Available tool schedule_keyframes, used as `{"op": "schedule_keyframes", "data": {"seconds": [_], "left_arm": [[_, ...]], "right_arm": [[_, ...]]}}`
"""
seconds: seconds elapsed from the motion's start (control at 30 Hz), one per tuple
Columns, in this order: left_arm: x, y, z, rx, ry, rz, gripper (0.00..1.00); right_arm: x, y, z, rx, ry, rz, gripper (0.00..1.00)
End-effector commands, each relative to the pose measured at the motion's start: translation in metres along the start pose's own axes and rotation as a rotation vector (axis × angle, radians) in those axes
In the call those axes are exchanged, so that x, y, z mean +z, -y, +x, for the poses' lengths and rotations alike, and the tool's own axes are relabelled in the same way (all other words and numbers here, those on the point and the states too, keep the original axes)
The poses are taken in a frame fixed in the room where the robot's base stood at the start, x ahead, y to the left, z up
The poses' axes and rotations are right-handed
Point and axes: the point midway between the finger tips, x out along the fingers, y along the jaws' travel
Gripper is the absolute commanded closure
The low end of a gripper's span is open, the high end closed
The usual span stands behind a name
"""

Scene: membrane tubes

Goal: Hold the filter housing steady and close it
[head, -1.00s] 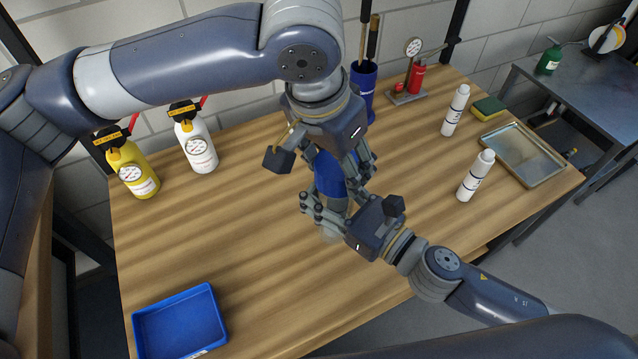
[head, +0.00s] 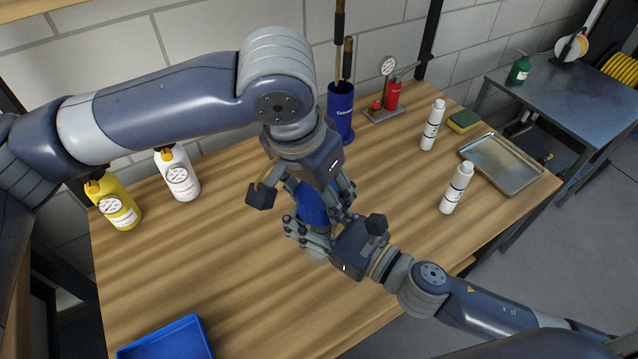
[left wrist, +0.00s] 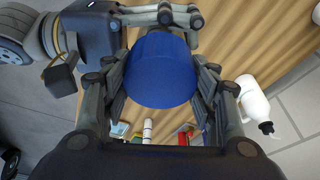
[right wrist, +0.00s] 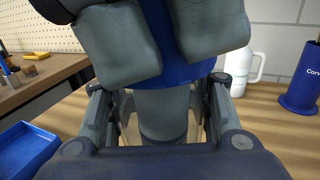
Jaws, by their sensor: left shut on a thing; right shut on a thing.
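The filter housing stands on the wooden table, with a blue upper part (head: 312,204) and a grey lower body (right wrist: 162,112). Its clear base (head: 316,256) shows just below my right gripper. My left gripper (left wrist: 160,92) comes from above, with its fingers shut on both sides of the blue part. My right gripper (right wrist: 160,105) comes from the side and is shut around the grey body, below the left fingers. The blue part's round top (left wrist: 160,75) fills the left wrist view between the fingers. The seam between the two parts is largely hidden by the fingers.
Two white bottles (head: 433,125) (head: 456,188), a sponge (head: 464,121) and a metal tray (head: 502,162) lie right. A gauge stand (head: 383,112) and blue holder (head: 340,110) stand behind. Yellow (head: 116,205) and white (head: 178,175) jugs stand left; a blue bin (head: 165,340) is front left.

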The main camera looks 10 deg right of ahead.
Motion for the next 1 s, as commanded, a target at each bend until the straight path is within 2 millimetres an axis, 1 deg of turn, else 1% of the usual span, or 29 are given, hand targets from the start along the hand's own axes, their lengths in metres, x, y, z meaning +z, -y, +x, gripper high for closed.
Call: {"op": "schedule_keyframes", "data": {"seconds": [0.53,1.0], "left_arm": [[0.0001,0.0001,0.0008,0.000,-0.001,0.000,0.70],[0.0026,-0.0001,0.0096,0.001,0.000,0.000,0.70]], "right_arm": [[0.0012,-0.0001,0.0001,0.000,0.002,-0.001,1.00],[0.0012,-0.0001,0.0001,0.000,0.002,-0.001,1.00]]}}
